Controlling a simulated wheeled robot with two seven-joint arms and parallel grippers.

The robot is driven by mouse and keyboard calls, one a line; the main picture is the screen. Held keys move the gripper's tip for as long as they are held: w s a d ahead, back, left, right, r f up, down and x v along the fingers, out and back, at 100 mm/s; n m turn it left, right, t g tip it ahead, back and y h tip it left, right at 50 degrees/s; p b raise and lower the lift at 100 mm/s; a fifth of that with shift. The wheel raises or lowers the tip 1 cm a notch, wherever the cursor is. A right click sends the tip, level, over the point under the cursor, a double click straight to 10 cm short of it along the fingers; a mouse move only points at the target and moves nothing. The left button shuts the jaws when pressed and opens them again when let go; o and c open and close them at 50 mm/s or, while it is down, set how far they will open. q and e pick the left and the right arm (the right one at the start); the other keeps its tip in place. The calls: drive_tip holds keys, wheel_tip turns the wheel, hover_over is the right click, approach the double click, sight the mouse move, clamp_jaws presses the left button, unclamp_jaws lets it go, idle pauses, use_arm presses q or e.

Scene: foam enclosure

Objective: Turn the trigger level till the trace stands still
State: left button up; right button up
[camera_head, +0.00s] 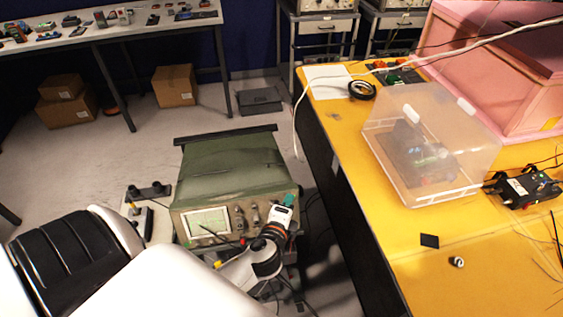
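A green oscilloscope (228,178) stands at the lower middle, on a cart or stand. Its lit screen (207,223) is at the left of its front panel. The trace is too small to make out. Several knobs (240,216) sit to the right of the screen. My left gripper (284,208) is at the right end of the front panel, close against it. Its fingers and whatever knob lies there are largely hidden by the gripper body, so I cannot tell whether it is open or shut. My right gripper is not in view.
Cardboard boxes (175,86) stand on the floor behind.

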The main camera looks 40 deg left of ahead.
use_arm(q)
drive_tip(key=b+v, duration=0.2)
drive_tip(key=v, duration=0.9)
drive_tip(key=shift+s, duration=0.25)
